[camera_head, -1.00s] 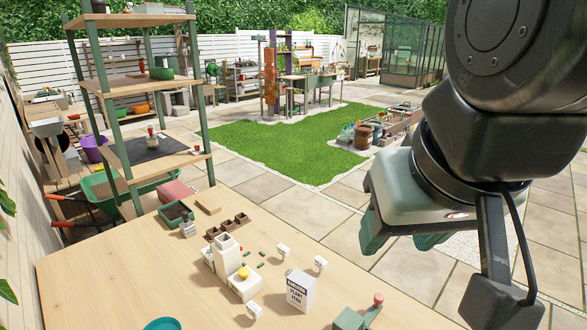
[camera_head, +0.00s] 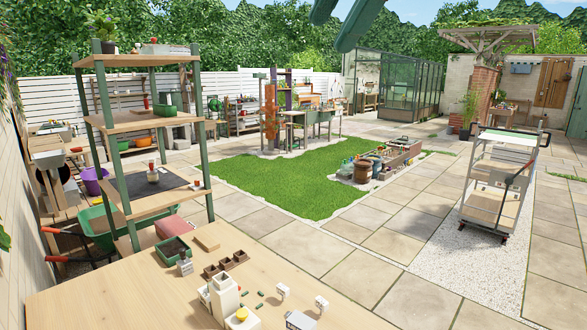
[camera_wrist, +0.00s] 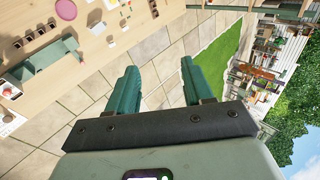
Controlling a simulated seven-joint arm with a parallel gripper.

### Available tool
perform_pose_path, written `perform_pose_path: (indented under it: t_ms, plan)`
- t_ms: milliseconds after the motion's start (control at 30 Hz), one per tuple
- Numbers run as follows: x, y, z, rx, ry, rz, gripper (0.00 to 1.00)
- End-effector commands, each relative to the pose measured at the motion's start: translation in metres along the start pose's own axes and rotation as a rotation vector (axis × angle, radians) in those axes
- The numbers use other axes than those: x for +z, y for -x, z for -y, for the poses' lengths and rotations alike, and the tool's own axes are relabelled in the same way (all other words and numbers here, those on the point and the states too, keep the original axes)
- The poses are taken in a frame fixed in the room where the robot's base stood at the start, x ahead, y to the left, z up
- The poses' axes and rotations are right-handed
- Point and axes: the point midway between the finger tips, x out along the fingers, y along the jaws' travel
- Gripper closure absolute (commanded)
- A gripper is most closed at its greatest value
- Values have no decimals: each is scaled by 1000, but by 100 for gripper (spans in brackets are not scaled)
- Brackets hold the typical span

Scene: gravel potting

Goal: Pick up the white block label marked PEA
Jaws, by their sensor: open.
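Two small white block labels stand on the wooden table in the head view, one (camera_head: 283,291) and another (camera_head: 321,304) to its right. Their marks are too small to read, so I cannot tell which says PEA. My gripper (camera_wrist: 158,66) is open and empty, with green fingers spread over the paving beyond the table edge in the wrist view. In the head view, only green finger parts (camera_head: 345,20) show at the top, far from the labels.
The wooden table (camera_head: 130,295) also bears a cream block stand with a yellow knob (camera_head: 242,315), brown pots (camera_head: 226,264) and a dark tray (camera_head: 173,250). A green shelf rack (camera_head: 150,122) stands behind the table. A white cart (camera_head: 497,185) stands at right on gravel.

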Motion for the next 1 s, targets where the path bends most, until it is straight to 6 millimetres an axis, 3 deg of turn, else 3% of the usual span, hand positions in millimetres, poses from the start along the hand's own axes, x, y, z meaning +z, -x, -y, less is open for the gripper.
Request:
perform_pose_path:
  t_ms: [33, 200, 400, 633, 867, 1000]
  plan:
    - [-19, -17, 15, -45, -181, 32, 49]
    - [-67, -48, 52, -179, -707, 148, 49]
    - [-114, -68, 73, -270, -1137, 274, 49]
    - [-166, -85, 84, -341, -1548, 420, 49]
    - [-161, -126, 48, -336, -1552, 420, 49]
    - [-160, -162, 18, -333, -1553, 420, 49]
